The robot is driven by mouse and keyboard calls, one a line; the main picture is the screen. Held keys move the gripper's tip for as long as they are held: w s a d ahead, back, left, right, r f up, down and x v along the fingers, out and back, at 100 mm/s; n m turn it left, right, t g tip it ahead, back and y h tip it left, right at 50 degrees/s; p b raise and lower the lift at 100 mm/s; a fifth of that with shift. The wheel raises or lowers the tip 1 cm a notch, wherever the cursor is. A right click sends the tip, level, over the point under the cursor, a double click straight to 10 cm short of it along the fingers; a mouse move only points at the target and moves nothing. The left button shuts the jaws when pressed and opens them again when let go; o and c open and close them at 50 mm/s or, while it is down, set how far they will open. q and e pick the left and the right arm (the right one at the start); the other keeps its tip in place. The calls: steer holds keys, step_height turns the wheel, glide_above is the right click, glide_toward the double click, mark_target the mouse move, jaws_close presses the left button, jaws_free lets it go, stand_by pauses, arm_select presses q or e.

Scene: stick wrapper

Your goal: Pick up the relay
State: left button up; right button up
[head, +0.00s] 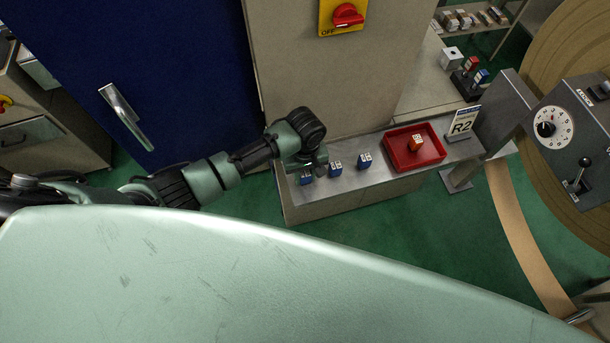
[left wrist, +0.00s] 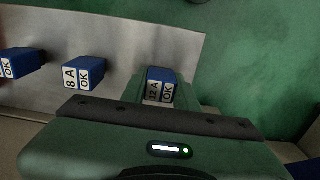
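Blue relays with white labels stand in a row on the narrow metal shelf. In the head view they are a left one (head: 306,179), a middle one (head: 335,169) and a right one (head: 365,160). An orange relay (head: 416,143) lies in the red tray (head: 432,155). My left gripper (head: 308,172) is down at the left blue relay. In the left wrist view that relay (left wrist: 161,85), labelled 12 A OK, sits between my fingers, its lower part hidden by the gripper body. I cannot tell whether the fingers press on it. My right gripper is not in view.
In the left wrist view, an 8 A OK relay (left wrist: 86,72) and another OK relay (left wrist: 20,63) stand to the left. An R2 sign (head: 462,123) stands right of the tray. A blue door (head: 150,60) and a grey cabinet wall (head: 330,80) rise behind.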

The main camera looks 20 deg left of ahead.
arm_select(q)
jaws_close()
steer(key=shift+r, duration=0.6)
step_height(320, 180, up, 13)
steer(key=b, duration=0.3)
step_height(320, 180, up, 6)
steer(key=p, duration=0.3)
glide_above(305, 173)
steer(key=shift+s+f, duration=0.15)
